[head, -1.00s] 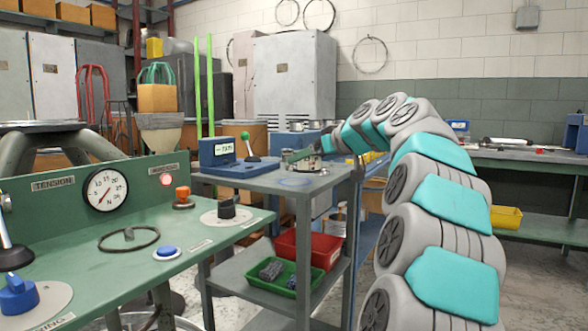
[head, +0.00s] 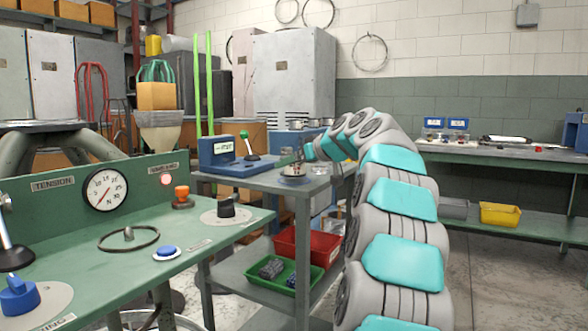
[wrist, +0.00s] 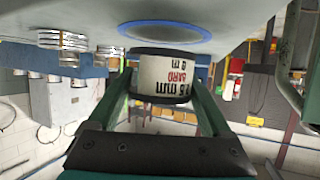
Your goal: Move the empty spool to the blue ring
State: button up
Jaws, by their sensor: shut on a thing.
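My gripper (wrist: 160,100) is shut on a spool with a dark rim and a white printed label (wrist: 163,76), upside down in the wrist view. The label partly reads "mm" and "HARD"; I cannot tell whether the spool is empty. In the head view the spool (head: 293,176) is at the grey cart's top, near its front. The blue ring (wrist: 190,27) is marked on the cart's top, close to the spool in the wrist view. In the head view the ring is not clearly visible. I cannot tell whether the spool touches the surface.
Silver cylindrical pieces (wrist: 62,41) stand on the same surface. A blue device with a green-knobbed lever (head: 218,153) stands on the cart's left part. The green control bench (head: 90,245) is in front at left. Red (head: 325,246) and green (head: 306,281) bins sit on the shelf below.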

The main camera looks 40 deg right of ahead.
jog(key=shift+f, duration=0.65)
jog(key=shift+f, duration=0.15)
jog(key=o, duration=1.2)
jog(key=shift+o, duration=0.2)
jog(key=shift+s+r, duration=0.1)
jog(key=shift+r, duration=0.15)
jog(key=v, duration=1.1)
jog(key=shift+s, duration=0.35)
jog(key=shift+r, duration=0.1)
